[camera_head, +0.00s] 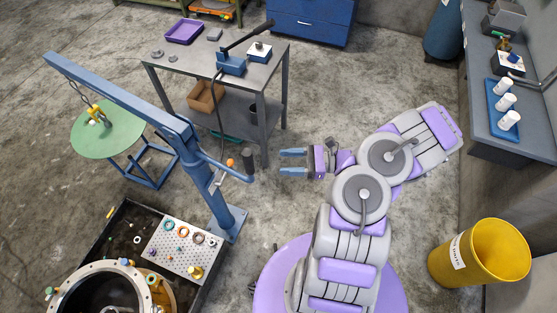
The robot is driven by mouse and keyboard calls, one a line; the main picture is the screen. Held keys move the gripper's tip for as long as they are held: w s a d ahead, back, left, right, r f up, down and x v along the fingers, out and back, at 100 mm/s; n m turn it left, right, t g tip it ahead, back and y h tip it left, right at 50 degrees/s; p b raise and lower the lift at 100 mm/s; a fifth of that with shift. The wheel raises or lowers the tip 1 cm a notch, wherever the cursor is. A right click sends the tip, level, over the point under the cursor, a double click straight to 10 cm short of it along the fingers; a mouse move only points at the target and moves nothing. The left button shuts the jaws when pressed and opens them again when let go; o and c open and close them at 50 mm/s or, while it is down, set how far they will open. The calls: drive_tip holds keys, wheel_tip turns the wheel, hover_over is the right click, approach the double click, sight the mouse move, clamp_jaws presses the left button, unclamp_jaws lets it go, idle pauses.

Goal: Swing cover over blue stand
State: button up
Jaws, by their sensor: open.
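A blue crane (125,92) stands left of centre, its boom reaching to the upper left. A chain with a yellow hook piece (96,113) hangs from the boom over a round green plate (112,138), which I take for the cover. Blue stand legs (150,180) show below and to the right of the plate. I cannot tell whether the plate hangs or rests on the stand. My gripper (293,162) is open and empty, pointing left. It is to the right of the crane's side handle (238,174), with a gap between them.
A grey workbench (270,78) with a press stands behind the crane. A dark tray (122,218) with a perforated plate and a large round housing (72,282) is at lower left. A yellow bin (470,255) stands at right.

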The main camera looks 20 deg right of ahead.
drive_tip(key=shift+v, duration=1.1)
drive_tip(key=shift+c, duration=0.2)
